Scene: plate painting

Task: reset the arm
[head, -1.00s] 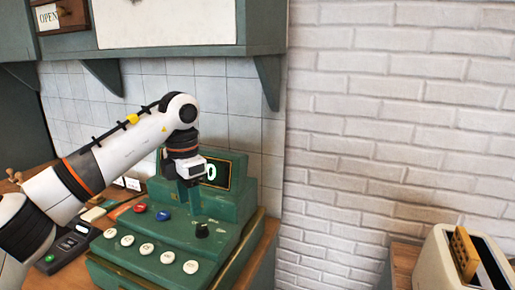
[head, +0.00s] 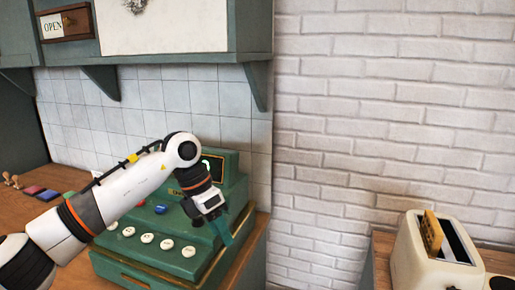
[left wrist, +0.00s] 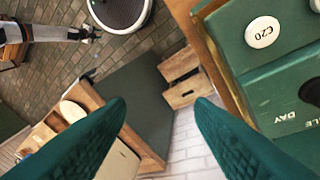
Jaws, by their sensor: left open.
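My left gripper (head: 226,238) is open and empty in the head view, in front of the right part of the green cash register (head: 135,272). Its teal fingers stand apart in the left wrist view (left wrist: 162,105), with nothing between them. My arm hides part of the register's display and keys. My right gripper is in neither view.
A cream toaster (head: 425,262) with a brown slice stands on a wooden counter at the right. Coloured pads (head: 47,194) and stamps lie on the counter at the left. A green wall cabinet (head: 250,30) hangs above. A gap lies between register and toaster counter.

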